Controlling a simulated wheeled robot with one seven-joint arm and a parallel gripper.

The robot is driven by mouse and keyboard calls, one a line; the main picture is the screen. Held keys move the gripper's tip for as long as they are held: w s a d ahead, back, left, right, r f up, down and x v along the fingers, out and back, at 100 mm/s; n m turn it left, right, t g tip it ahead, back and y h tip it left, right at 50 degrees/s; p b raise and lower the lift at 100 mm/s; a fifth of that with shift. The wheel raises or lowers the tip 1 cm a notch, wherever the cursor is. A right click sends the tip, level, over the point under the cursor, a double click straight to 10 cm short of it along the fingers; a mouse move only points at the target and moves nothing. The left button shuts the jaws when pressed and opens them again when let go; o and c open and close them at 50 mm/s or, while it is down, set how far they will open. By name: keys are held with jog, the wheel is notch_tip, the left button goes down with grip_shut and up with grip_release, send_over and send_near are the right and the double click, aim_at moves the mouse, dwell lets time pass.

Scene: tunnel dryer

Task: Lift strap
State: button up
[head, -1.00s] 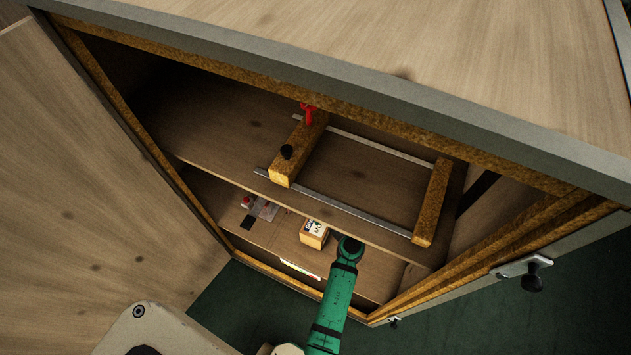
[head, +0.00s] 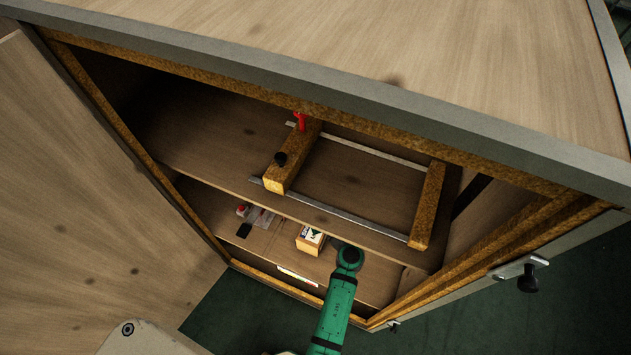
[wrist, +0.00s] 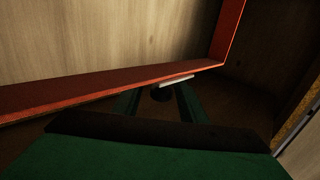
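No strap can be identified for certain. Two flat grey metal strips, a near one (head: 335,215) and a far one (head: 375,151), run between two wooden blocks on the cabinet's upper shelf in the head view. In the wrist view, a short pale strip (wrist: 177,80) lies just beyond my gripper (wrist: 158,100), with a small dark round thing (wrist: 160,94) below it. My gripper's fingers are apart, and nothing is seen held between them. In the head view my green arm reaches into the lower compartment, and the gripper itself is hidden there.
The upper shelf (head: 200,135) overhangs the lower compartment. A small box (head: 310,240), a dark flat item (head: 244,230) and a pale strip (head: 298,277) lie below. A reddish edge (wrist: 90,88) crosses the wrist view. The open door (head: 90,220) stands left.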

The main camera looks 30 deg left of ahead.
jog(key=v, duration=0.9)
jog(key=shift+s+d, duration=0.1)
jog(key=shift+s, duration=0.15)
jog(key=s+d+r+m+t+h, duration=0.1)
jog(key=s+d+r+m+h, duration=0.2)
jog(key=s, duration=0.6)
jog(key=s+d+r+m+t+h, duration=0.1)
jog(key=s+d+r+m+h, duration=0.2)
jog(key=s+d+h, duration=0.3)
jog(key=s+d+r+m+t+h, duration=0.1)
jog(key=s+d+r+m+h, duration=0.2)
jog(key=s+d, duration=0.4)
jog(key=s+r+h, duration=0.1)
jog(key=s, duration=0.5)
jog(key=shift+s+d+m, duration=0.3)
jog(key=shift+s, duration=0.1)
jog(key=shift+r, duration=0.15)
